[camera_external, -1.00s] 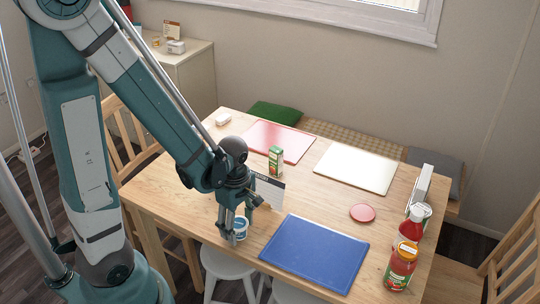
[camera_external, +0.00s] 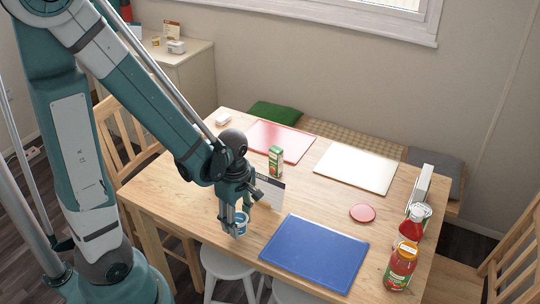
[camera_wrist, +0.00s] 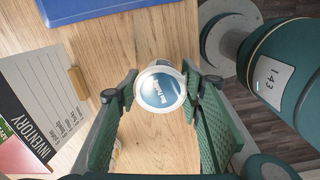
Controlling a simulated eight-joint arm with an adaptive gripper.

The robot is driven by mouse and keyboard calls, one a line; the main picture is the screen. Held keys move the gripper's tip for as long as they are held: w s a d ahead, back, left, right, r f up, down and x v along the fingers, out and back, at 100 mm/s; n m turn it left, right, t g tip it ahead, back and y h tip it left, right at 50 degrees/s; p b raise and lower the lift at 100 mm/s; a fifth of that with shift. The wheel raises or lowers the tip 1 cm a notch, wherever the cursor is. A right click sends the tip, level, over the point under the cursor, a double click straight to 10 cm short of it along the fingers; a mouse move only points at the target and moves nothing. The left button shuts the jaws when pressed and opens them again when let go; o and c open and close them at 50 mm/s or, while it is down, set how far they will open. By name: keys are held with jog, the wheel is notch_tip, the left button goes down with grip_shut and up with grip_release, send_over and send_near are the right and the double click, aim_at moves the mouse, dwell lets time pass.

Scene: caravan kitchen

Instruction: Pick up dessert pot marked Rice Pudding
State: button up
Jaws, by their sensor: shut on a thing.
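The dessert pot (camera_wrist: 160,90) is a small white tub with a blue lid. Its lettering is small and looks like "Rice Pudding". My gripper (camera_external: 236,226) is shut on it, one finger on each side, as the wrist view shows. In the external view the pot (camera_external: 242,224) is partly hidden by the fingers. It is close to the front left table edge and seems slightly above the wood.
An inventory card (camera_external: 270,191) stands just behind my gripper. A blue mat (camera_external: 315,252) lies to the right.

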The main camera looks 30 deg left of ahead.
notch_tip(320, 180, up, 8)
jog(key=p, duration=0.2)
jog(key=shift+f+p, duration=0.15)
jog(key=shift+p, duration=0.15)
jog(key=shift+w, duration=0.1)
dwell(0.6)
